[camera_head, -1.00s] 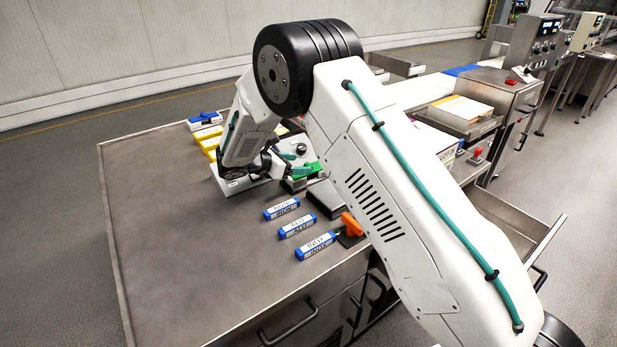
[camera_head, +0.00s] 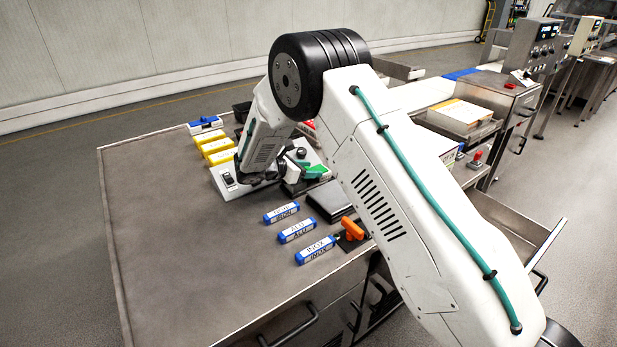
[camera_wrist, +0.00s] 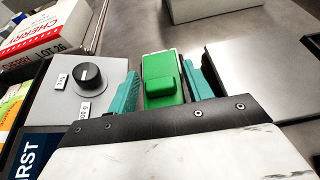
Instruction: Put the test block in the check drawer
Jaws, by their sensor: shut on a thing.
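My gripper (camera_head: 303,170) is low over the table by the grey control panel (camera_head: 228,180). In the wrist view its teal fingers (camera_wrist: 163,85) stand on either side of a green piece (camera_wrist: 163,75) with a raised tab, and are shut on it. The green piece (camera_head: 317,172) shows partly in the head view. Three blue blocks with white labels lie in a row nearer the front: the INOX block (camera_head: 316,250), the ALU block (camera_head: 297,230) and one with a hard-to-read label (camera_head: 281,212). I cannot tell which drawer is the check drawer.
An orange handle (camera_head: 352,228) stands beside the INOX block. A flat grey box (camera_head: 328,200) lies close to my gripper. Yellow blocks (camera_head: 212,145) and a blue-and-white piece (camera_head: 205,125) lie farther back. The left table is clear.

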